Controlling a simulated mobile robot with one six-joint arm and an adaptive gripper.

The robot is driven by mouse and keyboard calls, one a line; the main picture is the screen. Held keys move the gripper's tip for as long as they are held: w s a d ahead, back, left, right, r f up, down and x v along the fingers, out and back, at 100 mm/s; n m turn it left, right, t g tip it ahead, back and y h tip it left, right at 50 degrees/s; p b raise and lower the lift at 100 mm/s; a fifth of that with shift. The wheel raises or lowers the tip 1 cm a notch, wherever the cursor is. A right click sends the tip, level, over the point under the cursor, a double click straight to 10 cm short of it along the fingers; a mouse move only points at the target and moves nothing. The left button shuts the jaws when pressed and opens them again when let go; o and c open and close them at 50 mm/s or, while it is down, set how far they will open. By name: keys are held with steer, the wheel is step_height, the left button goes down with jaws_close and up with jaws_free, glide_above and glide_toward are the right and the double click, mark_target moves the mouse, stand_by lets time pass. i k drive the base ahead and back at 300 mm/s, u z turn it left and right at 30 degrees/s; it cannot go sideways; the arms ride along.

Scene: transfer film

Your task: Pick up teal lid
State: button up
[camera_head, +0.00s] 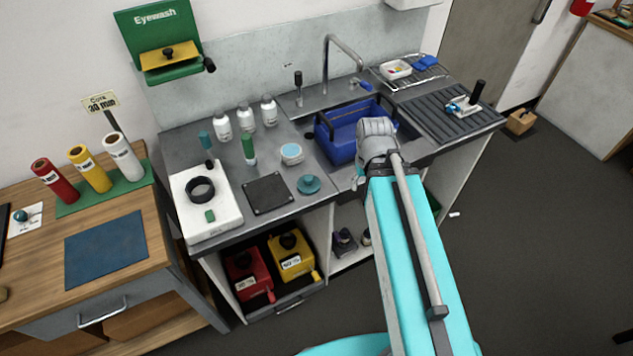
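The teal lid (309,184) is a small round disc with a raised knob. It lies on the grey steel counter (330,178) near the front edge, left of my arm. Nothing is holding it. My arm reaches up from the bottom right, its grey joint in front of the blue basin. My gripper (357,180) is mostly hidden behind my arm; only a small grey piece shows at the arm's left side, right of the lid and apart from it. Its fingers cannot be made out.
A white jar with a pale blue top (291,153) stands behind the lid. A dark square plate (268,194) lies to its left, beside a white device (206,214). A blue basin (342,151) sits in the sink. Several white bottles stand further back.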

mark_target(309, 184)
steer(key=z, duration=0.15)
steer(key=k, duration=1.6)
steer(key=u, duration=0.4)
steer(key=i, duration=1)
steer(key=z, duration=0.05)
